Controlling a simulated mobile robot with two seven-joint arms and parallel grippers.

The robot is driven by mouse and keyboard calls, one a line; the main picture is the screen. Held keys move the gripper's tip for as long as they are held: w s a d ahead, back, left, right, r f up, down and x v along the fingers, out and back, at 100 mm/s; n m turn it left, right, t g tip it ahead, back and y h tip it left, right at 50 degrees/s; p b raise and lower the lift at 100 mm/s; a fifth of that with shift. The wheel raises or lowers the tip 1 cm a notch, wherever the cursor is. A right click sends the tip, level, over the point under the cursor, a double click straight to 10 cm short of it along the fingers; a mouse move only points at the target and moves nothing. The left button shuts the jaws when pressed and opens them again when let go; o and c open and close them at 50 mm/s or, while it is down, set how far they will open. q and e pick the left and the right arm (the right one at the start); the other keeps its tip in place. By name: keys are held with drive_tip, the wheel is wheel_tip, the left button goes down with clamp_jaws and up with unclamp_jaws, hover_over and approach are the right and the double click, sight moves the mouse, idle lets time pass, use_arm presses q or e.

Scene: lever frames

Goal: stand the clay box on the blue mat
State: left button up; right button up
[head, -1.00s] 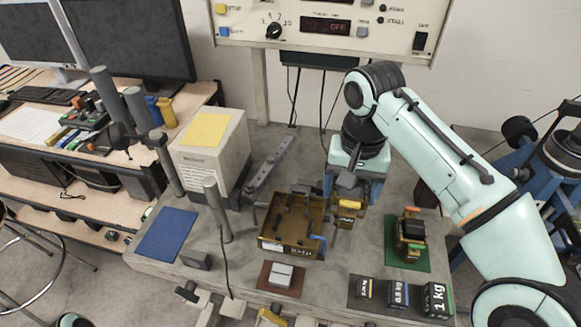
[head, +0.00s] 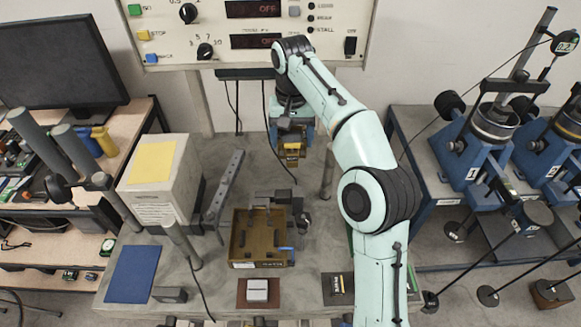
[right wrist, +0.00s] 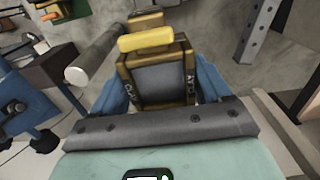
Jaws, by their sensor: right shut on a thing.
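My right gripper (head: 292,143) is shut on the clay box (head: 291,155), a brass-brown box. In the right wrist view the clay box (right wrist: 160,84) shows CLAY lettering, a grey face and a yellow bar, between the blue fingers of my right gripper (right wrist: 160,95). In the head view the box is held up at the back of the bench, behind the brown tray. The blue mat (head: 132,273) lies flat and bare at the bench's front left, well apart from the box. My left gripper is not in view.
A brown tray (head: 238,237) holds dark parts mid-bench. A white box with a yellow top (head: 153,163), a grey post (head: 183,246) and a slotted bar (head: 226,184) stand between it and the mat. A small dark block (head: 170,295) lies beside the mat.

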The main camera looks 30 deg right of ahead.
drive_tip(key=w+d, duration=0.1)
drive_tip(key=w, duration=0.1)
drive_tip(key=w+d+p, duration=0.1)
drive_tip(key=shift+w+r, duration=0.2)
drive_tip(key=shift+w, duration=0.15)
drive_tip(key=shift+s+f, duration=0.15)
drive_tip(key=shift+f, duration=8.95)
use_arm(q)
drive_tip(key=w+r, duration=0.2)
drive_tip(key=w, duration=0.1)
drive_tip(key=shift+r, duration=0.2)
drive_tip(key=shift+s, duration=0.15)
use_arm(e)
drive_tip(key=shift+f, duration=0.25)
